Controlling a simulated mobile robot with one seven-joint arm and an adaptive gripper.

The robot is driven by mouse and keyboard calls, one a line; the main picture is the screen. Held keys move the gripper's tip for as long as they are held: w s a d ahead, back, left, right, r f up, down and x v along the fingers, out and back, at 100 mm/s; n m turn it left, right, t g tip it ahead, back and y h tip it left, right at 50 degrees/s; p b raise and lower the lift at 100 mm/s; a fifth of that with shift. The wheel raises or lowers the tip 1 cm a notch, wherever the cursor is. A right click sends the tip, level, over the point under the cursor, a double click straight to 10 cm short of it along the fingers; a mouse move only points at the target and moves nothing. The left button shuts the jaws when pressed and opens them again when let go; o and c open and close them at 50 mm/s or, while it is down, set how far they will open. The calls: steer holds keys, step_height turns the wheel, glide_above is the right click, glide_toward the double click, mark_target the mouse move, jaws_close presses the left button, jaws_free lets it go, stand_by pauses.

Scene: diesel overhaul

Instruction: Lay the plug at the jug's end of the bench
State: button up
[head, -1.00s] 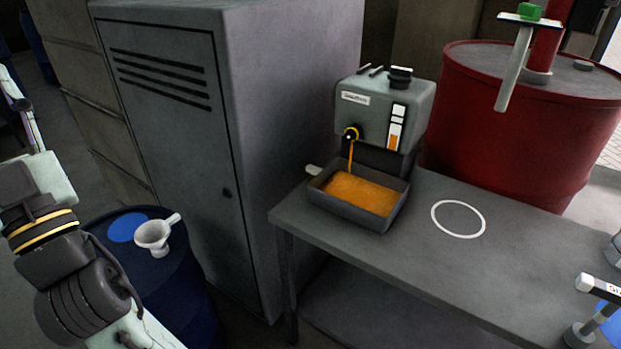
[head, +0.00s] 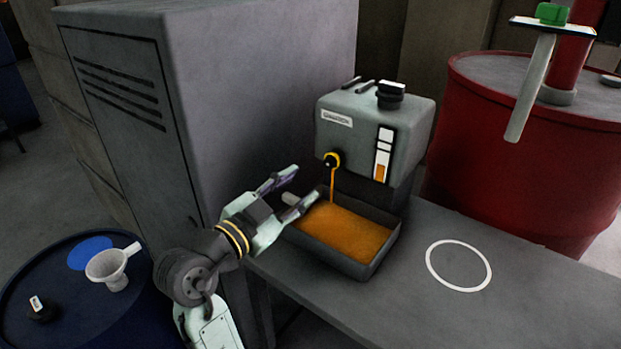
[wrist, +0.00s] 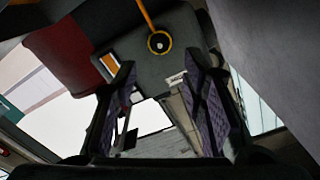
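My gripper (head: 288,194) is open, its two fingers apart, at the left end of the bench (head: 520,303) beside the tray's left corner. In the wrist view nothing shows held between the fingers (wrist: 160,100). A dark round fitting with a yellow ring (head: 331,160) is on the front of the grey unit (head: 362,130), and orange liquid runs from it. The fitting also shows in the wrist view (wrist: 159,42). I cannot tell whether this is the plug; no loose plug shows on the bench. No jug is recognisable now.
A dark tray of orange liquid (head: 378,262) stands below the unit. A white ring (head: 430,262) marks clear bench top. A blue drum (head: 95,330) carries a white funnel (head: 107,267) and a small dark object (head: 40,309). A locker (head: 120,130) and red drum (head: 470,140) stand behind.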

mark_target(328, 164)
steer(key=shift+p+x, duration=0.8)
steer(key=shift+x, duration=3.6)
steer(key=shift+c, duration=0.3)
jaws_close()
